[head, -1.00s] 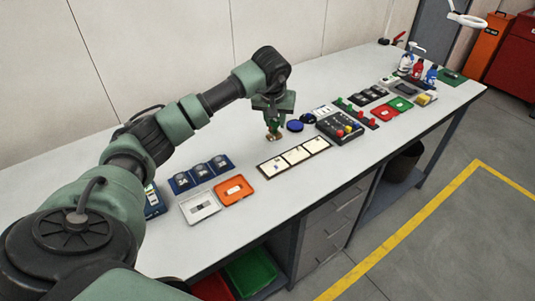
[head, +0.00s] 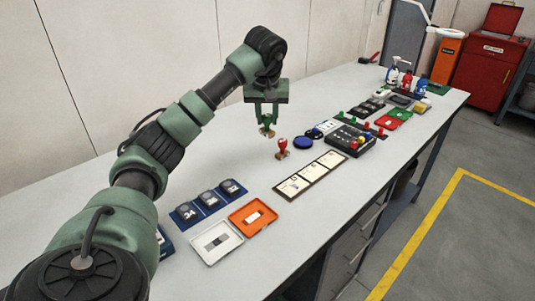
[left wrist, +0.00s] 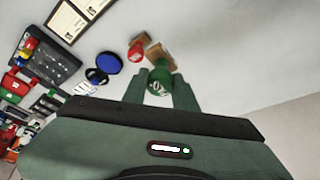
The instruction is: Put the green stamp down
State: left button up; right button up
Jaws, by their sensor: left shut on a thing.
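The green stamp (head: 267,121) is between the fingers of my left gripper (head: 266,112), which points down over the white table. It also shows in the left wrist view (left wrist: 159,83), gripped between the two green fingers, with a tan base beyond it. My left gripper is shut on it. I cannot tell whether its base touches the table. A red stamp (head: 282,146) stands upright on the table, just right of and nearer than the green one. The red stamp is also in the left wrist view (left wrist: 138,44). My right gripper is not in view.
A round blue pad (head: 303,142) and a dark box with coloured knobs (head: 350,140) lie to the right. A strip of cream cards (head: 313,175) lies nearer. An orange tray (head: 252,216) and blue stands (head: 185,214) are at front left. The table behind the gripper is bare.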

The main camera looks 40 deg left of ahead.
aim_at(266, 136)
pick_arm(q)
notch_tip(266, 136, down, 6)
jog(key=shift+s+f, duration=0.1)
jog(key=shift+f, duration=0.7)
notch_tip(266, 136, down, 4)
jog(key=shift+r, duration=0.15)
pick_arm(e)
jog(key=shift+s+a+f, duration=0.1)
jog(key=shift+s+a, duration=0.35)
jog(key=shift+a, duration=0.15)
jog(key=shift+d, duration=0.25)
pick_arm(q)
jog(key=o, duration=1.1)
jog(key=shift+c, duration=0.2)
